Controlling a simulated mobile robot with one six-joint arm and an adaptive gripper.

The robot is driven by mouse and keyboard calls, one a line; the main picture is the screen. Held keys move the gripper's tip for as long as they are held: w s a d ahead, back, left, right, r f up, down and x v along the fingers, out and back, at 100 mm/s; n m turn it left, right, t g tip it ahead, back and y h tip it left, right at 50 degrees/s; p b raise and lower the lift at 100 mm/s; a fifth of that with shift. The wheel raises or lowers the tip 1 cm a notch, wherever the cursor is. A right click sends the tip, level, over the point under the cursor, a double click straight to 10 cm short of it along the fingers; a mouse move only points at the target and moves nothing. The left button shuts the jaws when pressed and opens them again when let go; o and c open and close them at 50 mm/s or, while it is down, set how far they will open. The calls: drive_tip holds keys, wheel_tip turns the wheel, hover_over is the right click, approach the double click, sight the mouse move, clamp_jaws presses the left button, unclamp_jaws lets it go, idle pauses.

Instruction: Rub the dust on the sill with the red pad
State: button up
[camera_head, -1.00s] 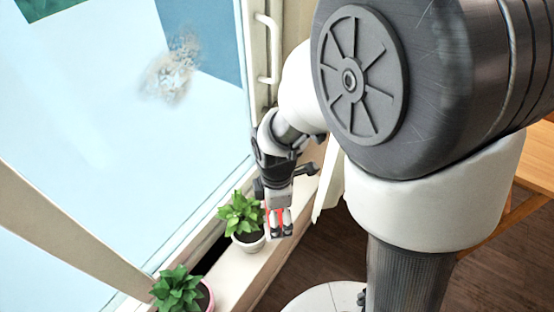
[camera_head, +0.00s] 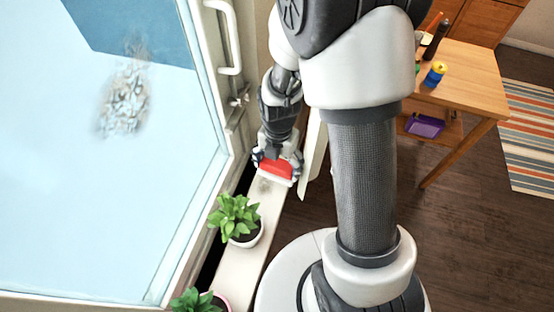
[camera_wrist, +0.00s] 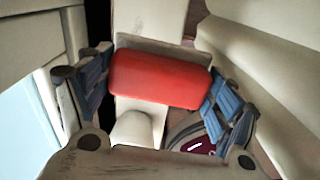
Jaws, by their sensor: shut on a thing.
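The red pad (camera_head: 276,170) is held in my gripper (camera_head: 277,166), over the sill (camera_head: 235,270) beside the window. The pad has a pale lower edge. In the wrist view the red pad (camera_wrist: 160,78) lies crosswise between the two blue-lined fingers of my gripper (camera_wrist: 155,88), with the pale sill (camera_wrist: 152,18) behind it. A faint greyish patch of dust (camera_head: 262,188) seems to show on the sill just in front of the pad. I cannot tell whether the pad touches the sill.
The window pane (camera_head: 60,190) has a dirty patch (camera_head: 125,100). A window handle (camera_head: 232,35) juts out. A wooden table (camera_head: 465,80) stands at right.

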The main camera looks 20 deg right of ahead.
drive_tip(key=shift+f+b, duration=2)
drive_tip(key=shift+f, duration=0.85)
drive_tip(key=shift+f+b, duration=0.85)
drive_tip(key=shift+f, duration=0.15)
